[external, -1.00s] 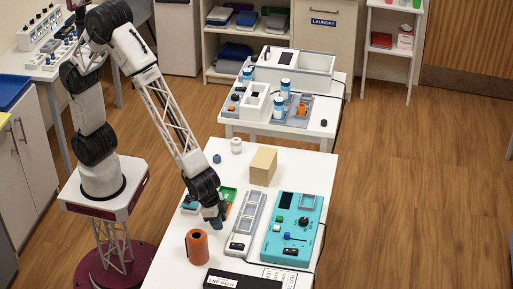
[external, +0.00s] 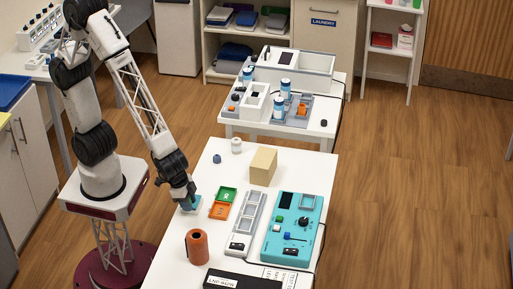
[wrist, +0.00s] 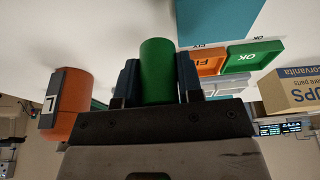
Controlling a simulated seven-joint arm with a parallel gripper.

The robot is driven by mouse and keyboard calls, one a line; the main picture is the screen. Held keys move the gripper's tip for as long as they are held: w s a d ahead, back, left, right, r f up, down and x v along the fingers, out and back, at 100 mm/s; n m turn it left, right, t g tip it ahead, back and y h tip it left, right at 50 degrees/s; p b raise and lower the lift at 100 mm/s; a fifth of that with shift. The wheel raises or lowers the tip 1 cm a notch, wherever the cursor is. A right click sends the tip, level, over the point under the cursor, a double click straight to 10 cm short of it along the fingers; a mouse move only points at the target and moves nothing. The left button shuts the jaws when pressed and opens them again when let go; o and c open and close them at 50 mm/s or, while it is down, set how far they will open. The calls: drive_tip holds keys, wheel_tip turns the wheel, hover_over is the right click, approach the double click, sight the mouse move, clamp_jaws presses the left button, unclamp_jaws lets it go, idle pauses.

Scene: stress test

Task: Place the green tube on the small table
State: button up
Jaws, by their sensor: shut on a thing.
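My gripper (wrist: 158,85) is shut on the green tube (wrist: 158,70), which stands up between its two dark blue fingers in the wrist view. A second, shorter white table (external: 318,136) stands behind.
Green (external: 228,194) and orange (external: 219,211) trays lie just right of my gripper. An orange cylinder (external: 197,247) stands in front. A grey panel (external: 247,222), a teal panel (external: 291,228) and a cardboard box (external: 263,167) are further right. The back table holds trays and jars.

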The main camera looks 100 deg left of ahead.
drive_tip(key=shift+s+a+r, duration=0.1)
drive_tip(key=shift+s+a, duration=0.15)
drive_tip(key=shift+s, duration=0.35)
drive_tip(key=shift+s+a, duration=0.2)
drive_tip(key=shift+s, duration=0.4)
drive_tip(key=shift+w, duration=0.15)
drive_tip(key=w, duration=0.5)
drive_tip(key=w+r, duration=0.1)
drive_tip(key=w, duration=0.4)
drive_tip(key=w+r, duration=0.1)
drive_tip(key=w, duration=0.4)
drive_tip(key=shift+w+d, duration=0.2)
drive_tip(key=w+a, duration=0.2)
drive_tip(key=w, duration=0.8)
drive_tip(key=w+a, duration=0.3)
drive_tip(key=w, duration=0.7)
drive_tip(key=w+a, duration=0.3)
drive_tip(key=w, duration=0.8)
drive_tip(key=shift+a+r, duration=0.1)
drive_tip(key=shift+a, duration=0.05)
drive_tip(key=w+a+f, duration=0.2)
drive_tip(key=w+a, duration=0.8)
drive_tip(key=w, duration=0.4)
drive_tip(key=shift+w, duration=0.25)
